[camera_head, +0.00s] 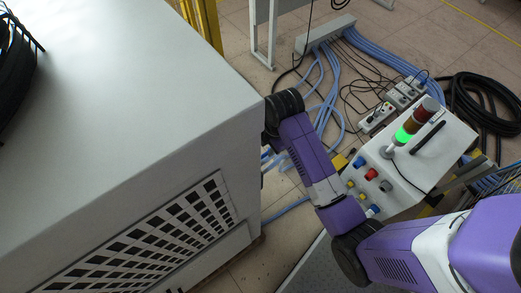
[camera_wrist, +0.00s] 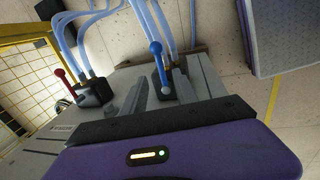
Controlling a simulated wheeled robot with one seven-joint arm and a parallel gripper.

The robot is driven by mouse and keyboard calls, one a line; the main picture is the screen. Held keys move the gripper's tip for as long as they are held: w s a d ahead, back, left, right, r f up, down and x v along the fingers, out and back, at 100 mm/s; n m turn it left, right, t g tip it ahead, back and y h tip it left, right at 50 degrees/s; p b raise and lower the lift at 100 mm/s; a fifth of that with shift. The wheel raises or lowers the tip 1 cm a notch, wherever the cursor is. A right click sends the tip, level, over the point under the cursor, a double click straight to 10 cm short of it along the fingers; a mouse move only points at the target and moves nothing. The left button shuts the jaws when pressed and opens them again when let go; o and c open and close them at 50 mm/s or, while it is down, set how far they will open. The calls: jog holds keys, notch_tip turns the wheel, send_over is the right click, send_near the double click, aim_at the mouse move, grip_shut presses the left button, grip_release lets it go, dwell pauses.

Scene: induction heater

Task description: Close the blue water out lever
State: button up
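The blue lever (camera_wrist: 157,57) shows near the top middle of the wrist view, on a dark valve block with light blue hoses behind it. It points up in the picture, leaning slightly left. My gripper (camera_wrist: 158,82) is open, with its two grey fingers apart and the lever's lower part appearing between them. I cannot tell whether either finger touches it. In the head view my arm reaches behind the large grey cabinet (camera_head: 130,100), which hides the gripper and the lever.
A red lever (camera_wrist: 63,80) stands on a similar block to the left. Light blue hoses (camera_wrist: 150,22) rise from both blocks. A control box (camera_head: 425,160) with buttons and a green-lit signal tower (camera_head: 404,135) stands right of my arm. Hoses and power strips lie on the floor.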

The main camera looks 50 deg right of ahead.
aim_at(264, 155)
jog(key=shift+w+d+f+b, duration=0.15)
jog(key=shift+w+f, duration=0.1)
jog(key=shift+f, duration=1.05)
jog(key=shift+w+f+b, duration=0.1)
jog(key=shift+w+f, duration=0.15)
jog(key=shift+f, duration=1)
jog(key=shift+w+d+f+b, duration=0.15)
jog(key=shift+w+f, duration=0.1)
jog(key=shift+f, duration=1.05)
jog(key=shift+a, duration=0.1)
jog(key=shift+c, duration=0.2)
grip_shut()
